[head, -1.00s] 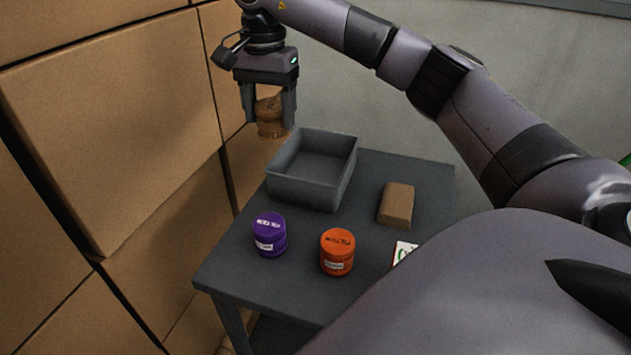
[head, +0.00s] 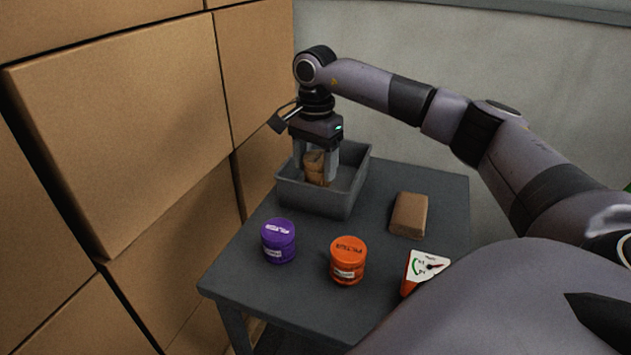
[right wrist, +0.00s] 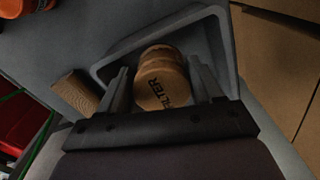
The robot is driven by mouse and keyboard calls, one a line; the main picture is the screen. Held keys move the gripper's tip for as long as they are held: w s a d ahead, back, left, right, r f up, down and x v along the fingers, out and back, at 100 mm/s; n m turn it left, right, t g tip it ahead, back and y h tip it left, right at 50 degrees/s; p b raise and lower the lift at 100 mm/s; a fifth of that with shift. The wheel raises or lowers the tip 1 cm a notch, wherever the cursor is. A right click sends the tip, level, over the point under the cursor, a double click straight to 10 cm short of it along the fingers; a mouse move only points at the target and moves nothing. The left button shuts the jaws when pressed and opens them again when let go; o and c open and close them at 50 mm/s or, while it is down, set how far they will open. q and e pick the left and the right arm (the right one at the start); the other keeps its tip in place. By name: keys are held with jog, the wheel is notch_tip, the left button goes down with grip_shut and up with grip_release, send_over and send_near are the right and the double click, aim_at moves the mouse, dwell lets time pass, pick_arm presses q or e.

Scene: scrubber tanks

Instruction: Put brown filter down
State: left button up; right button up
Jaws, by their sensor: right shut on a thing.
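The brown filter (head: 316,168) is a tan cylinder between the fingers of my right gripper (head: 317,165), which is shut on it. In the head view it is down inside the grey open bin (head: 319,204) at the back left of the table. In the right wrist view the filter (right wrist: 162,80) shows its lettered top between the two fingers, within the walls of the bin (right wrist: 222,45). I cannot tell whether the filter touches the bin floor. My left gripper is not in view.
On the dark grey table (head: 300,300) stand a purple filter (head: 279,241) and an orange filter (head: 347,261). A brown block (head: 409,215) lies to the right, with a gauge device (head: 425,269) in front of it. Stacked cardboard boxes (head: 130,130) rise close on the left.

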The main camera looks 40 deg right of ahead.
aim_at(315, 182)
jog(key=shift+f, duration=2.45)
jog(key=shift+f, duration=0.1)
jog(key=o, duration=0.9)
jog(key=shift+o, duration=0.2)
notch_tip(315, 182, up, 12)
jog(key=shift+r, duration=0.15)
